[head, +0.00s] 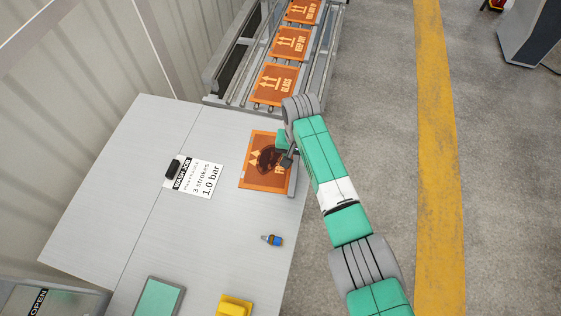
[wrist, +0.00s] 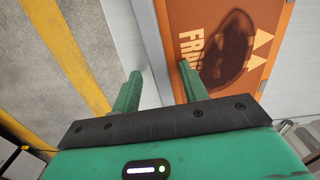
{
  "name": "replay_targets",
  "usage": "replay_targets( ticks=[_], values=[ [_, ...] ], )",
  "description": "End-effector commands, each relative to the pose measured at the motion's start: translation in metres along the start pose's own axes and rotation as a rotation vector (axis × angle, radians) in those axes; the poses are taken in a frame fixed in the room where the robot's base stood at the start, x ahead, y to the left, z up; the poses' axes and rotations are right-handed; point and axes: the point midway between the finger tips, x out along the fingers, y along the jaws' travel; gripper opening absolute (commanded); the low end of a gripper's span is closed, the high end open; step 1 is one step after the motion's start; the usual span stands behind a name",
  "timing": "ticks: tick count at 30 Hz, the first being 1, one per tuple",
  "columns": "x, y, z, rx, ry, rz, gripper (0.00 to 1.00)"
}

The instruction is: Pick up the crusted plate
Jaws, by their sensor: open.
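The crusted plate (head: 257,178) is an orange square plate with pale print and a dark brown stain across its middle. It lies flat near the right edge of the grey table. In the wrist view the plate (wrist: 273,62) fills the upper right, with its stain and pale arrows showing. My gripper (wrist: 160,85) is open and empty. Its fingers are apart, the right one overlapping the plate's near edge in the picture and the left one beyond the table edge. In the head view my gripper (head: 287,158) hangs at the plate's right side and hides part of it.
A white card (head: 201,178) reading 1.0 bar, with a black object (head: 173,169), lies left of the plate. A small blue bottle (head: 272,240), a yellow object (head: 235,305) and a green pad (head: 155,298) are nearer. A rack (head: 228,90) with several orange plates stands behind.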

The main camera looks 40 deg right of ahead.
Motion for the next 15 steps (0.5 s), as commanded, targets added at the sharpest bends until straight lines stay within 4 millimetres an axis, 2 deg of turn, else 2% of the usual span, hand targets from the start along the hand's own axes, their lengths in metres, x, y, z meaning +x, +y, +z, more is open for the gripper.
replay_targets(
  ticks=[6, 12, 13, 15],
  values=[
    [0.0030, -0.0001, -0.0003, 0.000, 0.001, -0.001, 0.44],
    [0.0029, -0.0002, -0.0003, 0.000, 0.001, -0.001, 0.04],
    [0.0029, -0.0002, -0.0003, 0.000, 0.001, -0.001, 0.00],
    [0.0025, -0.0003, -0.0005, 0.000, 0.001, -0.001, 0.00]
  ],
)
